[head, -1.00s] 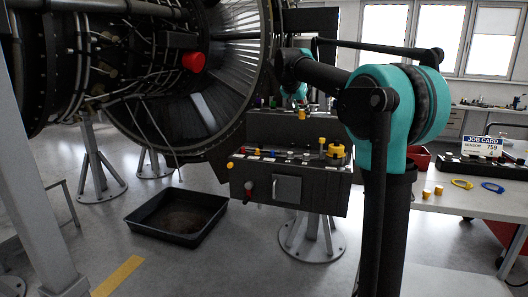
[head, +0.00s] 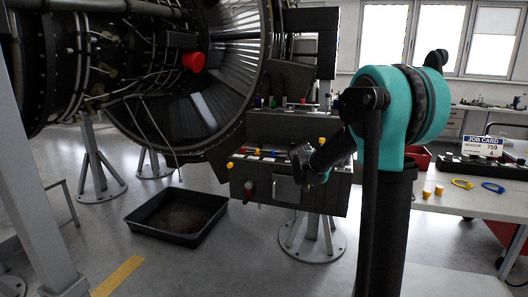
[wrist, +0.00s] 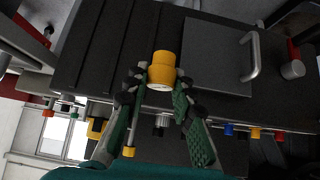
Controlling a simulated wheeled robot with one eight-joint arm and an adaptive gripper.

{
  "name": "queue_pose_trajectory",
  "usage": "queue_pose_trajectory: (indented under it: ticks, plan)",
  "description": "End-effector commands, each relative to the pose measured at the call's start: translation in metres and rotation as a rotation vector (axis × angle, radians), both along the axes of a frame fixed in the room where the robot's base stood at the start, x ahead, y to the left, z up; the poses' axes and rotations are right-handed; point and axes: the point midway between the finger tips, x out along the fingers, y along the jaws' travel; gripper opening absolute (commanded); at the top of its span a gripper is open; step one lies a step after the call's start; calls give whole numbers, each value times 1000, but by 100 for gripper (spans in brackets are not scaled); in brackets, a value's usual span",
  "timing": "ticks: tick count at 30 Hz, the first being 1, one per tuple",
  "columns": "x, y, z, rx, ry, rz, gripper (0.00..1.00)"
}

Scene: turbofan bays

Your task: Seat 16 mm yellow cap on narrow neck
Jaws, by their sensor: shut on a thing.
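In the wrist view, the yellow cap (wrist: 162,70) is held between the green-padded fingers of my gripper (wrist: 160,82), its pale open end towards the gripper. The cap shows against the dark front of the panel box (wrist: 110,50). A silver fitting (wrist: 162,122) shows between the fingers, apart from the cap; I cannot tell if it is the narrow neck.
The box front has a grey door (wrist: 215,55) with a bar handle (wrist: 249,56). Blue (wrist: 229,129), orange (wrist: 255,133) and red (wrist: 279,135) caps line its edge. A black drip tray (head: 178,216) lies on the floor.

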Motion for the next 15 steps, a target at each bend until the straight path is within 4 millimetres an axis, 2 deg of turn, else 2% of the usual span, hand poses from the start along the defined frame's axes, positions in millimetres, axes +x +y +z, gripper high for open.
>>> queue_pose_trajectory:
  ticks: [1,3,6,10,15]
  plan:
    - [-9,-3,-13,-1,-2,8,10]
    - [-19,-6,-27,-2,-4,21,10]
    - [-31,-8,-41,-2,-7,34,10]
    - [-39,-9,-50,-4,-9,45,10]
    - [-41,-10,-53,-4,-9,47,10]
